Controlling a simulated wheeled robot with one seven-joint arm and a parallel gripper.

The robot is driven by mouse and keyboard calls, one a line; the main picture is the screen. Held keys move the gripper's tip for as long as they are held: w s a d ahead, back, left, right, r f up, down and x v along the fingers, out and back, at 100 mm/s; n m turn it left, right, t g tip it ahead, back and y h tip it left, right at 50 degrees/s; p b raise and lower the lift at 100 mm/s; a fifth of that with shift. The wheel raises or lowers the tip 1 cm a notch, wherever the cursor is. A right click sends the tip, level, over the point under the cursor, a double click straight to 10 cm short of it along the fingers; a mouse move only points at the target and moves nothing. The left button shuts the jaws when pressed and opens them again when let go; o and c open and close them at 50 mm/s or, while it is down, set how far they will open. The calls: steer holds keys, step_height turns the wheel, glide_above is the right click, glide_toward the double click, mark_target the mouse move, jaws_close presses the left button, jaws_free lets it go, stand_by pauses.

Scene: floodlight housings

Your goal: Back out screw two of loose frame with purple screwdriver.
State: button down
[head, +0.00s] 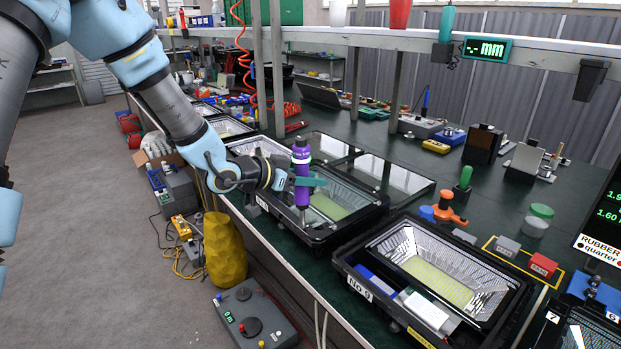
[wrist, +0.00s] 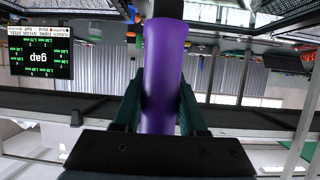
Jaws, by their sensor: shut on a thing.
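My gripper (head: 312,181) is shut on the purple screwdriver (head: 302,168), which stands upright with its tip pointing down. The wrist view shows the purple handle (wrist: 163,75) between the two dark green fingers. The screwdriver is over the near edge of an open black floodlight housing (head: 360,215) with a reflector and a yellow-green panel inside. Its tip appears near the frame's front rim, but I cannot tell whether it touches a screw. No screw is clearly visible. A glass-like loose frame (head: 400,180) lies behind the housing on the bench.
A second open housing marked "NO 9" (head: 362,288) stands to the right on the green bench. Orange and blue knobs (head: 446,208) and a green-lidded jar (head: 538,220) stand behind it. A shelf rail (head: 400,38) with posts runs above. A yellow vase-like object (head: 224,250) stands below the bench edge.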

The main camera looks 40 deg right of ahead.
mark_target(303, 138)
steer(key=shift+r+p, duration=1.15)
steer(key=shift+r, duration=0.5)
steer(key=shift+r+p, duration=2.6)
steer(key=shift+r, duration=0.55)
